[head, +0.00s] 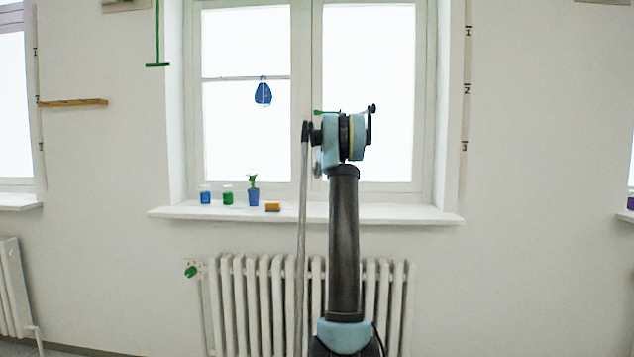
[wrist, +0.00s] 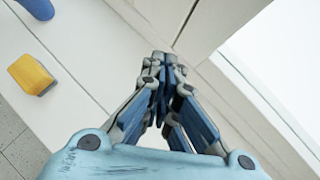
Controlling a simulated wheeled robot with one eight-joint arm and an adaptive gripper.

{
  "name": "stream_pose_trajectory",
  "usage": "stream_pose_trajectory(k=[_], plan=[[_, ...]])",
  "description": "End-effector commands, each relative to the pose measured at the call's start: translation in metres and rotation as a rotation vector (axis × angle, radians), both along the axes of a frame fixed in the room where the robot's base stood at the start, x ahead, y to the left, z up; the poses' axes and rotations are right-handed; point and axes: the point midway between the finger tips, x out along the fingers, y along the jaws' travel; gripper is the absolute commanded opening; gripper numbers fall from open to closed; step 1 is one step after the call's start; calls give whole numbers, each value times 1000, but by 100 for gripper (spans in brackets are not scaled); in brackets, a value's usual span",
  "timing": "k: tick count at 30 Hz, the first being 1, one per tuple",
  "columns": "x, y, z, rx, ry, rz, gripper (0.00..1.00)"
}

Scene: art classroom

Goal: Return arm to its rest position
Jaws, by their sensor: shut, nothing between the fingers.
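My gripper (wrist: 166,68) is shut and empty in the wrist view, its two fingers meeting at the tips over the white window sill area. In the head view my arm stands upright in front of the window, and I cannot make out the fingers behind its upper joints. In the wrist view an orange-yellow block (wrist: 32,74) lies to the left of the fingers, apart from them. The block also shows on the sill in the head view (head: 272,207).
The white sill (head: 400,214) holds a blue pot with a plant (head: 253,197), a green jar (head: 228,196) and a blue jar (head: 205,196). A radiator (head: 240,300) stands below. A blue drop-shaped ornament (head: 263,93) hangs at the window. The sill's right part looks clear.

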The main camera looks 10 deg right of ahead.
Motion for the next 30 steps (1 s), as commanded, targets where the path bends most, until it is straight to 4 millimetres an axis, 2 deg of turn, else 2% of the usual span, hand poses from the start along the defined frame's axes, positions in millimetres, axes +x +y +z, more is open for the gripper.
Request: stream_pose_trajectory(k=[7, 14, 17, 20, 30], plan=[[-26, 6, 27, 0, 1, -1, 0], [-39, 12, 35, -11, 1, 11, 0], [-54, 21, 35, -56, 2, 62, 0], [-80, 37, 32, -136, 4, 154, 0], [-197, 91, 3, -458, 4, 559, 0]])
